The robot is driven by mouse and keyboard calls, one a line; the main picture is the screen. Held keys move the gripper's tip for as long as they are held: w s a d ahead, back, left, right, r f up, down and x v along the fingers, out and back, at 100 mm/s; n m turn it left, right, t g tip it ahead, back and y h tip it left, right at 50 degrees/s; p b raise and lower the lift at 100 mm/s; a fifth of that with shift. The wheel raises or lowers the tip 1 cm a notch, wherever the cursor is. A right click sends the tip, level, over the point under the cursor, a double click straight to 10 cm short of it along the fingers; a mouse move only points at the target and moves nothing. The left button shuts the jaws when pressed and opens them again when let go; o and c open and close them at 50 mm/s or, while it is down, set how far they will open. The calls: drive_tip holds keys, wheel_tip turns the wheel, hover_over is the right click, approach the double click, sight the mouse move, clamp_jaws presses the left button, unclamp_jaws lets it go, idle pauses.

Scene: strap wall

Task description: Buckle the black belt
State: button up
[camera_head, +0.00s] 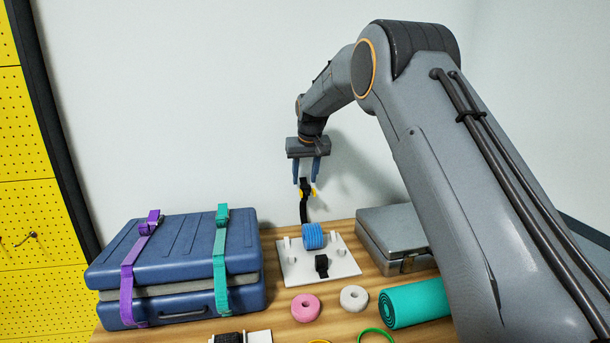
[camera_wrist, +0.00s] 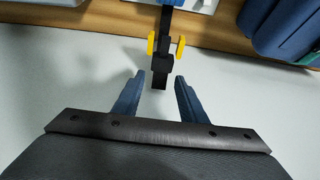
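The black belt (camera_head: 304,210) rises from a blue roll (camera_head: 313,237) on a white board (camera_head: 345,263). Its upper end carries a black buckle part with yellow side tabs (camera_wrist: 165,60). A second black buckle part (camera_head: 321,265) sits on the board in front of the roll. My gripper (camera_head: 307,182) is above the roll, pointing down, with its fingers apart. In the wrist view, the belt's black end lies between my fingertips (camera_wrist: 159,76) with a gap on each side. I cannot tell its exact depth relative to the fingertips.
A blue case (camera_head: 185,250) with purple and teal straps stands left. A grey case (camera_head: 390,235) stands right of the board. A pink ring (camera_head: 306,308), a white ring (camera_head: 354,298) and a green roll (camera_head: 415,303) lie in front. A pale wall is behind the wooden table.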

drive_tip(key=shift+f, duration=0.2)
drive_tip(key=shift+c, duration=0.4)
clamp_jaws()
drive_tip(key=shift+r, duration=0.1)
